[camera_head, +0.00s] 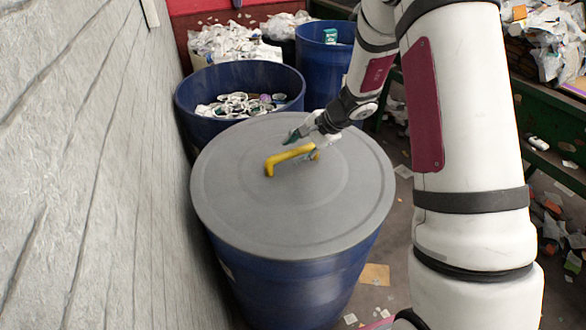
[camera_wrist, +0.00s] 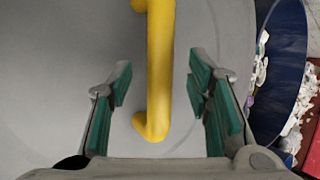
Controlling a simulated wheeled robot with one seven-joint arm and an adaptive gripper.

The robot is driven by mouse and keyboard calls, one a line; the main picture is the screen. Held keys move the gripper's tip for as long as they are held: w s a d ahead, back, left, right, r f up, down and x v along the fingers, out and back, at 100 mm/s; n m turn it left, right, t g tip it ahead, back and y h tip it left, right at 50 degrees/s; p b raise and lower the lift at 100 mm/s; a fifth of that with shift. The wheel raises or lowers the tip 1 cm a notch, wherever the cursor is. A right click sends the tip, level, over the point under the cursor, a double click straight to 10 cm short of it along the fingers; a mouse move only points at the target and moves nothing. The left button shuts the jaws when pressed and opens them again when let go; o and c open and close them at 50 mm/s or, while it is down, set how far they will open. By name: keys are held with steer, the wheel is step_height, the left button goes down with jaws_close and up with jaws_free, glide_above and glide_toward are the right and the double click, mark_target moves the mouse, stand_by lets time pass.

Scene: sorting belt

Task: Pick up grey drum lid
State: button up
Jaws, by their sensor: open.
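The grey drum lid (camera_head: 240,215) lies flat on a blue drum (camera_head: 290,285) in the head view. A yellow bar handle (camera_head: 285,158) stands on its middle; it also shows in the wrist view (camera_wrist: 159,70). My gripper (camera_head: 303,143) is at the handle, over the lid. In the wrist view my gripper (camera_wrist: 160,85) is open, with one green-padded finger on each side of the handle and a gap on both sides. The handle's right end is partly hidden by the gripper in the head view.
A pale wall (camera_head: 95,180) runs close along the left. An open blue drum with scraps (camera_head: 195,110) stands just behind the lid, and another blue drum (camera_head: 325,60) farther back. A green-sided belt (camera_head: 555,168) with litter is at the right.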

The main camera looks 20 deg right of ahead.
mark_target(293, 161)
steer(key=shift+x, duration=1.35)
steer(key=shift+c, duration=0.5)
jaws_close()
steer(key=shift+r, duration=0.15)
